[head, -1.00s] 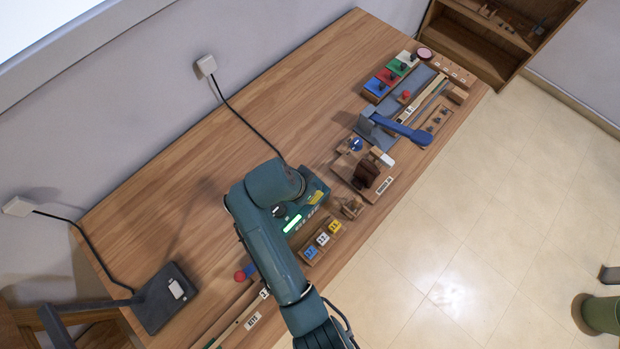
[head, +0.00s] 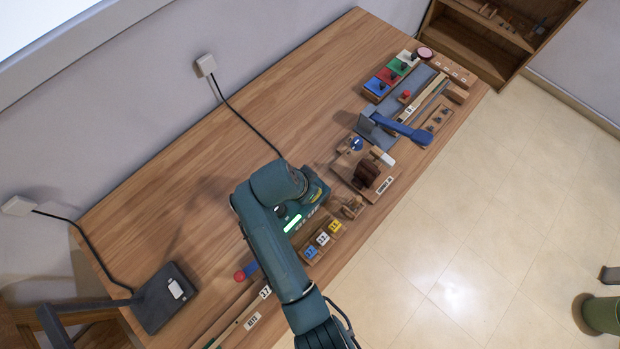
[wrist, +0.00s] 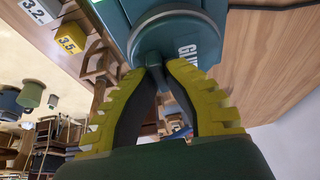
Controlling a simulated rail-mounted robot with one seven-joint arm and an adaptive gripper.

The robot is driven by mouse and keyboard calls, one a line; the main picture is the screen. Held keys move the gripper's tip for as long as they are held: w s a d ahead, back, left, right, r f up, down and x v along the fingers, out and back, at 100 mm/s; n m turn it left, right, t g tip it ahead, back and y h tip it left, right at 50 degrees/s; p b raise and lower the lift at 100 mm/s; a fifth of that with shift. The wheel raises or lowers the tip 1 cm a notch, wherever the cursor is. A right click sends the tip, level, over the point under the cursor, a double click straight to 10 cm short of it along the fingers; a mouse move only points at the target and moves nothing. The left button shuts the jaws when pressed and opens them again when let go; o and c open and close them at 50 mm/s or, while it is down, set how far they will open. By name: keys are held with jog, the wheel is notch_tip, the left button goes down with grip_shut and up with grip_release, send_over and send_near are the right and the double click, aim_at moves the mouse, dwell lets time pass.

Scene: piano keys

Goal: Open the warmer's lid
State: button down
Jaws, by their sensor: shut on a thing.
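The warmer, a teal box (head: 296,212) with a lit green strip on its front, stands on the bench below my arm in the head view. The lid (wrist: 178,32) is a round blue-grey disc at the top of the wrist view. My gripper (wrist: 166,68) has yellow ribbed fingers meeting at a slim dark grey post below the disc, and it is shut on that post. In the head view my arm hides the grip and most of the lid, so I cannot tell how far it is raised.
A block with blue, white and yellow number tiles (head: 322,240) sits close in front of the warmer. A small wooden piece (head: 352,207) and a brown block device (head: 366,174) stand to its right. The bench behind (head: 215,150) is mostly clear, except for a black cable (head: 243,123).

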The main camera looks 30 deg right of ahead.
jog(key=w+d, duration=0.2)
jog(key=d, duration=0.5)
jog(key=shift+w+f, duration=0.15)
jog(key=shift+w, duration=0.1)
jog(key=c, duration=1.1)
grip_release()
jog(key=v, duration=1.2)
jog(key=shift+d, duration=0.15)
